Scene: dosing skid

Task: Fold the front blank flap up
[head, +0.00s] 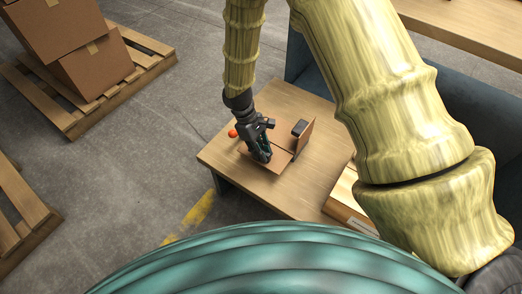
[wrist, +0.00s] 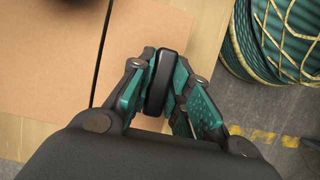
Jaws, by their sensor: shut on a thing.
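The brown cardboard blank (wrist: 50,60) lies on a wooden table (head: 225,150). In the wrist view a dark crease separates it from the front flap (wrist: 150,25), which looks about flat. My gripper (wrist: 165,85) is shut on a black grip tab (wrist: 167,75) at the flap. In the head view my gripper (head: 263,156) is over the near left part of the blank and hides its tab. Another flap (head: 306,135) stands upright at the blank's right, with a black tab (head: 299,128) on it.
An orange ball-like thing (head: 232,133) is beside my gripper. Boxes (head: 88,65) on a pallet (head: 70,120) stand at the back left. Grey floor lies left of the table.

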